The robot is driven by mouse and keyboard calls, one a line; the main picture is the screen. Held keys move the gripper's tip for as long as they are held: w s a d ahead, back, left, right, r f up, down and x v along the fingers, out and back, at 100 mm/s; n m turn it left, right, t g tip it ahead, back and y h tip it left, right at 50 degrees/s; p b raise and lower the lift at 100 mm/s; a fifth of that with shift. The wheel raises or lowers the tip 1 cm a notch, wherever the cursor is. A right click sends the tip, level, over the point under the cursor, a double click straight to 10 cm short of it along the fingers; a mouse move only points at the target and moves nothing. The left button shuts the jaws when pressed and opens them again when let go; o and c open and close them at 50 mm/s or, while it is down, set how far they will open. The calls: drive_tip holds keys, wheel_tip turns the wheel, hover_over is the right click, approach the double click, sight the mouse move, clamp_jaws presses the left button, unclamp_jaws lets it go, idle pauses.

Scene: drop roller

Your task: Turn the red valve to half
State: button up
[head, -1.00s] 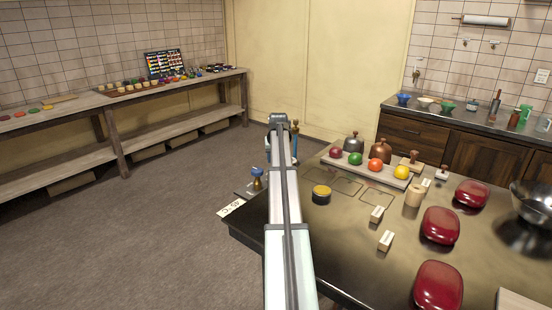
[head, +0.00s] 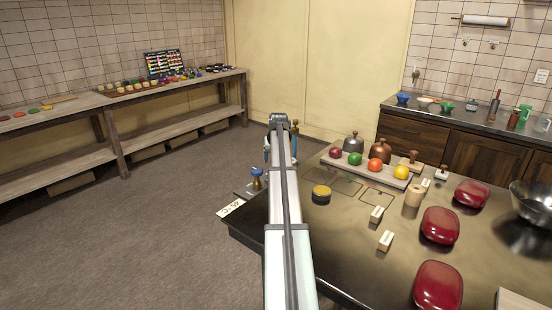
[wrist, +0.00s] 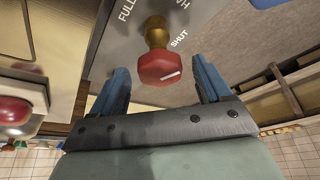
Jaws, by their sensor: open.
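The red valve (wrist: 158,67) is a faceted knob on a brass stem, with a short white line on its face. The panel behind it reads FULL (wrist: 126,10) at the upper left and SHUT (wrist: 179,38) at the right; a third label is cut off at the top. The white line lies nearly level at the knob's right; which label it matches is unclear. My gripper (wrist: 161,79) is open, with one blue finger on each side of the knob and gaps visible. In the head view my arm hides the red valve and most of the gripper.
The dark table (head: 330,240) holds a yellow-topped tin (head: 321,194), a board of coloured balls (head: 355,170) and red lidded boxes (head: 440,225). Floor at left is clear.

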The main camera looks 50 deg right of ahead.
drive_tip(key=v, duration=1.3)
drive_tip(key=shift+r, duration=0.4)
drive_tip(key=shift+s+a, duration=0.1)
drive_tip(key=w+a, duration=0.3)
drive_tip(key=d+f+m, duration=0.1)
drive_tip(key=d+f, duration=0.1)
drive_tip(key=f, duration=0.2)
drive_tip(key=d+f+m+g, duration=0.1)
drive_tip(key=d+f+m, duration=0.1)
drive_tip(key=f, duration=0.2)
drive_tip(key=w+d+f+m+h, duration=0.1)
drive_tip(key=d+f, duration=0.1)
drive_tip(key=f, duration=0.2)
drive_tip(key=shift+d+f, duration=0.35)
drive_tip(key=shift+f, duration=0.05)
drive_tip(key=c, duration=1)
drive_tip(key=shift+c, duration=0.2)
